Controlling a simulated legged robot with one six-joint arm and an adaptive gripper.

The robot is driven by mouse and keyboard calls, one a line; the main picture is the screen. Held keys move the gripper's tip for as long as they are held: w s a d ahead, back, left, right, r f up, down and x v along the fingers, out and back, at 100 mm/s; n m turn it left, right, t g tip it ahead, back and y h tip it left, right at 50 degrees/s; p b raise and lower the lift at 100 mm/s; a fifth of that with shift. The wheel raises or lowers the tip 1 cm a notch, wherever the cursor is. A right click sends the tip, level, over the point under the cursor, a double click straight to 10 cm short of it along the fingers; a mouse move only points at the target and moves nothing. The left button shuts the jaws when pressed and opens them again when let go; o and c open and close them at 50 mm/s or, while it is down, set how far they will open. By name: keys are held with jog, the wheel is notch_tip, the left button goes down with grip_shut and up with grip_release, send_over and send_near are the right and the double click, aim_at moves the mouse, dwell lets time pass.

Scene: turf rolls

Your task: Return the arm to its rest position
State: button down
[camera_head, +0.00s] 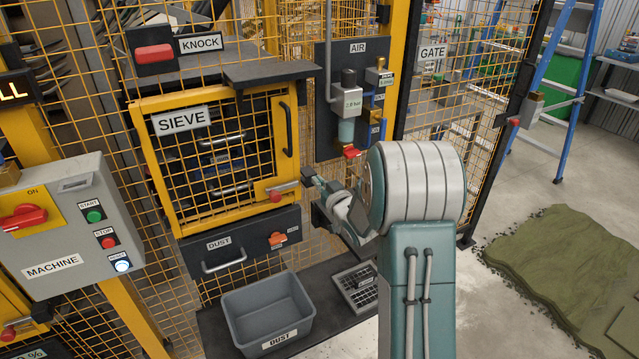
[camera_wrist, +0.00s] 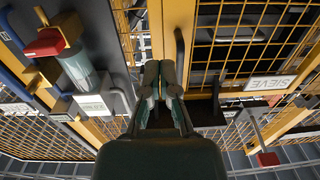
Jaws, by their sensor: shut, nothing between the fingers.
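My arm reaches up in the middle of the camera_head view and bends toward the sieve cabinet. My gripper (camera_head: 314,180) is at its far end, beside the right edge of the yellow sieve door (camera_head: 215,150) and below the air panel; it is small and partly hidden by my wrist there. In the camera_wrist view my gripper (camera_wrist: 161,68) shows its two fingers together, pointing at the dark upright door handle (camera_wrist: 180,55). Nothing shows between the fingers. I cannot tell whether the fingertips touch the handle.
The air panel (camera_head: 327,80) with a red-handled valve (camera_head: 351,151) is close to my gripper. A red-ended latch (camera_head: 285,187) sits on the sieve door. Below are the dust drawer (camera_head: 240,252) and a grey bin (camera_head: 268,305). Turf (camera_head: 560,262) lies on the floor at right.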

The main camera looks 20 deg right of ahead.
jog(key=s+a+r+m+g+h, duration=0.1)
jog(key=s+a+r+g+h, duration=0.1)
jog(key=s+a+r+g, duration=0.25)
jog(key=s+a+r+g+h, duration=0.1)
jog(key=s+a+r, duration=0.2)
jog(key=s+r, duration=0.35)
jog(key=s+a+f+g+y, duration=0.1)
jog(key=s+a+g, duration=0.2)
jog(key=s, duration=1)
jog(key=s+a+f+g, duration=0.1)
jog(key=s+a+g, duration=0.3)
jog(key=s, duration=0.9)
jog(key=a, duration=0.2)
jog(key=shift+s+a+f+y, duration=0.2)
jog(key=shift+a+f+y, duration=0.1)
jog(key=shift+f+y, duration=0.1)
